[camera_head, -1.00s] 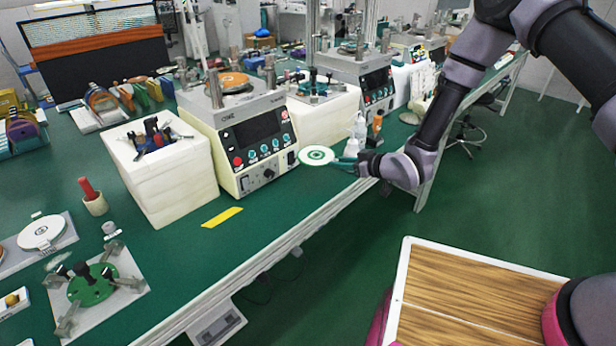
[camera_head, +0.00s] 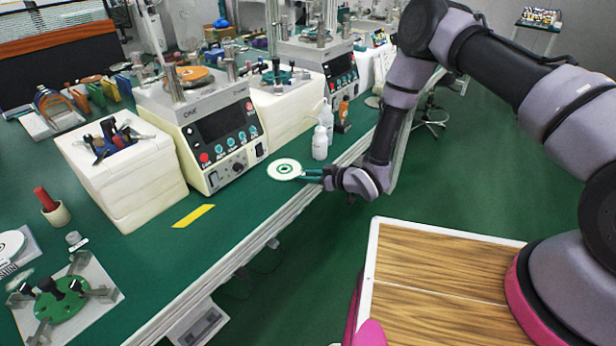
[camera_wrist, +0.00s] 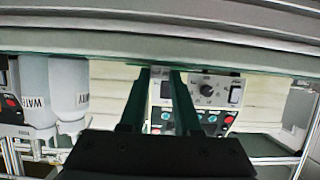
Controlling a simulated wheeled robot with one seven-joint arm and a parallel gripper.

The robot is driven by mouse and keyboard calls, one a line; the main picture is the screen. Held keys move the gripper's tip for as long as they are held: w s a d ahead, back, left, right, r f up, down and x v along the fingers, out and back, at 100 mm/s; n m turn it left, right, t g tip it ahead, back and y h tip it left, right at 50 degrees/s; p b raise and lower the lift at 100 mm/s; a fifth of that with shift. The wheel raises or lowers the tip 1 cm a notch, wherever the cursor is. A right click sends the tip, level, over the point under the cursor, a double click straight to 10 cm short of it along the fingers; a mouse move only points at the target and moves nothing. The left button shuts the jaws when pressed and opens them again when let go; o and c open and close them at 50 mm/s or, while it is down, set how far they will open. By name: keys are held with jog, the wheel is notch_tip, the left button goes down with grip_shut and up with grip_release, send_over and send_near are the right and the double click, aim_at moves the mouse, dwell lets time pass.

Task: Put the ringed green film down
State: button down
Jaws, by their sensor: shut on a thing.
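The ringed green film (camera_head: 285,169) is a thin, mostly white disc with a green ring around its centre in the head view. My gripper (camera_head: 304,175) is shut on the disc's right edge and holds it roughly flat, over the green bench near its front edge. The disc is in front of the cream machine and left of the squeeze bottles. I cannot tell how far it is above the bench top. In the wrist view my gripper's two dark green fingers (camera_wrist: 160,72) are close together, and the film cannot be made out.
A cream lapping machine (camera_head: 218,140) stands behind the film. White squeeze bottles (camera_head: 320,142) stand close to my gripper. A yellow strip (camera_head: 194,215) lies on the green bench (camera_head: 225,228), with clear surface around it. A white tool block (camera_head: 125,185) stands further left.

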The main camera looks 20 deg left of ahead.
jog(key=shift+f, duration=0.1)
jog(key=c, duration=0.6)
grip_release()
jog(key=v, duration=1.2)
jog(key=shift+r, duration=0.2)
jog(key=shift+w+r, duration=0.1)
jog(key=shift+w, duration=0.05)
